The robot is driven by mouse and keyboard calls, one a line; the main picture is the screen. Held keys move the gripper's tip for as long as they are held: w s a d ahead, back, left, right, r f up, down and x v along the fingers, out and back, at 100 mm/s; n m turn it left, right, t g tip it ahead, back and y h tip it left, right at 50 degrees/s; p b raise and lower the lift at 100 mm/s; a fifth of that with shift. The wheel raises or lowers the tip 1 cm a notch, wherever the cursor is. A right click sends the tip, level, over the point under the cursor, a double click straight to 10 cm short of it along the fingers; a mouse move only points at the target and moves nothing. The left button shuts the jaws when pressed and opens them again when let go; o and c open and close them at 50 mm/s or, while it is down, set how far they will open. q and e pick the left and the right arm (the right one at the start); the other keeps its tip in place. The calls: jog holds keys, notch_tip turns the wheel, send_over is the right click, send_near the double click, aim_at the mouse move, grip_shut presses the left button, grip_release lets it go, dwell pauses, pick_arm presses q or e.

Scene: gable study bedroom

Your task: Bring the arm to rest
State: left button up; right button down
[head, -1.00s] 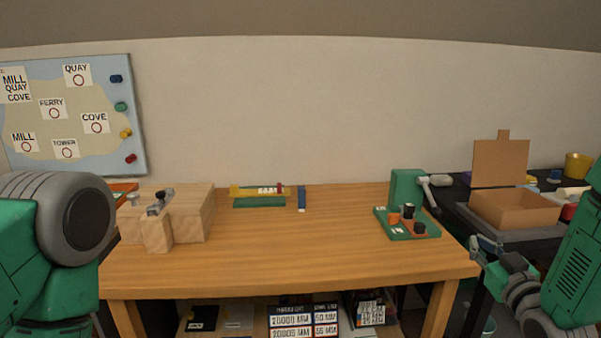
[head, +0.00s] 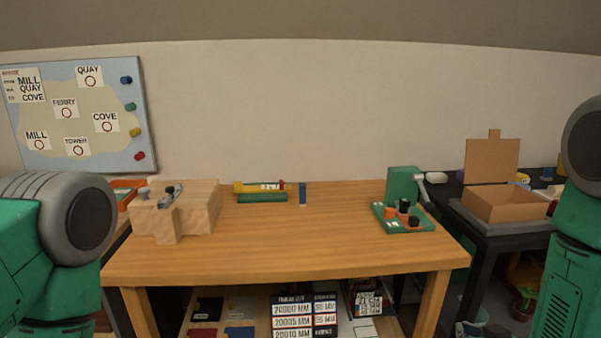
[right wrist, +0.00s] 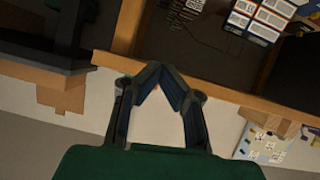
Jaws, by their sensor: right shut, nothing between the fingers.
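My right arm hangs at the right side of the head view, with its green forearm pointing down. My right gripper (head: 480,329) shows only partly at the bottom edge, low beside the desk's right front leg. In the right wrist view my right gripper (right wrist: 158,72) has its two dark fingers meeting at the tips, shut with nothing between them. My left arm shows at the left edge of the head view, but its gripper is outside the frame.
The wooden desk (head: 300,245) holds a wooden block fixture (head: 195,205), a yellow and green tool (head: 262,190) and a green station (head: 403,190). A dark side table (head: 500,240) bears an open cardboard box (head: 505,205). The desk's middle is clear. Signs stand on the shelf below.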

jog(key=s+a+f+g, duration=0.1)
jog(key=s+f+g, duration=0.3)
jog(key=s, duration=0.6)
jog(key=s+a+f+g+p, duration=0.1)
jog(key=s+f+g, duration=0.3)
jog(key=s, duration=0.6)
jog(key=s+a+f+m+g, duration=0.1)
jog(key=s+a+f+g, duration=0.2)
jog(key=s, duration=0.8)
notch_tip(320, 180, down, 2)
jog(key=shift+f+g, duration=0.15)
jog(key=shift+g, duration=0.35)
jog(key=shift+w+a, duration=0.1)
jog(key=shift+w, duration=0.1)
